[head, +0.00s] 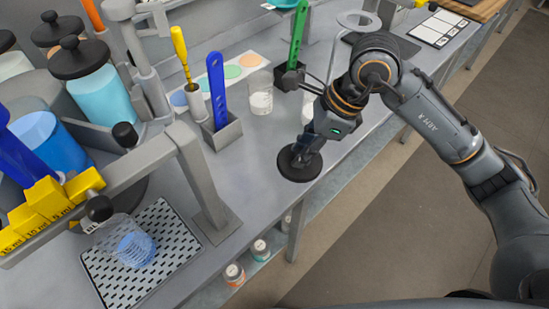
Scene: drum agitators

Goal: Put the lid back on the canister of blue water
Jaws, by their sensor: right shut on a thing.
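An uncovered canister of blue water (65,150) stands at the far left, with a blue handled tool (25,152) overlapping its left side. I cannot tell whether that tool is in the canister. A round black lid (300,171) with a knob is in my right gripper (304,150). The gripper is shut on its knob, near the front edge of the bench, well to the right of the canister. Whether the lid touches the bench is unclear. My left gripper is not in view.
A lidded light blue canister (103,98) stands behind the open one. A grey stand with yellow measuring scoops (45,205) is in front of it, over a drip tray (165,238) holding a beaker (134,246). A blue tool (217,90) stands upright in a holder between lid and canisters.

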